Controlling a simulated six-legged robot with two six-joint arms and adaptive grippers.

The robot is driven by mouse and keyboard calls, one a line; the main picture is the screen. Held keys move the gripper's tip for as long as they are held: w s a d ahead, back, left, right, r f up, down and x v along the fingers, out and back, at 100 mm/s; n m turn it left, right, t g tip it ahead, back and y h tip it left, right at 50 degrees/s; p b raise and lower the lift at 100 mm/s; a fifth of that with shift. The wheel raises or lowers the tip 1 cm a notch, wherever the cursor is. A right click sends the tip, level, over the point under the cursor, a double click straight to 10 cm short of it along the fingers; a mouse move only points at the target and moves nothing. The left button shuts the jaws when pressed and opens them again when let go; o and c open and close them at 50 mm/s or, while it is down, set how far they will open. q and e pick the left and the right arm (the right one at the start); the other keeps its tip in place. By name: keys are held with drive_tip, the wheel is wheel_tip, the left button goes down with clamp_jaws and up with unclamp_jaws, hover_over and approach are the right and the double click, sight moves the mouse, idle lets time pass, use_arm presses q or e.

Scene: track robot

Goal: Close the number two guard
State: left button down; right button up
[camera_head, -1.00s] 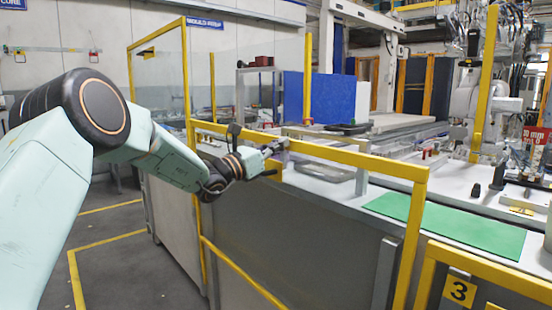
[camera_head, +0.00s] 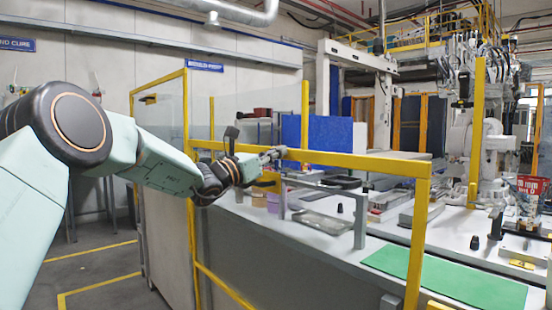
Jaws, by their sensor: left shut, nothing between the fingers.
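A yellow-framed guard (camera_head: 352,160) with a top rail and upright posts stands in front of a worktop. No number two shows on it, so I cannot tell its number. My left arm reaches in from the left. My left gripper (camera_head: 270,165) is at the top rail, near the rail's left part. It is shut with nothing between its fingers. It overlaps the rail in the picture, and I cannot tell whether it touches. My right gripper is not in view.
Behind the rail, the worktop holds a green mat (camera_head: 446,277), a metal tray (camera_head: 325,222) and small black items. A clear panel with a yellow post (camera_head: 187,110) stands at the left. Open floor with yellow lines (camera_head: 100,284) lies at lower left.

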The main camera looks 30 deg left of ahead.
use_arm(q)
drive_tip(key=shift+f, duration=0.25)
idle(0.8)
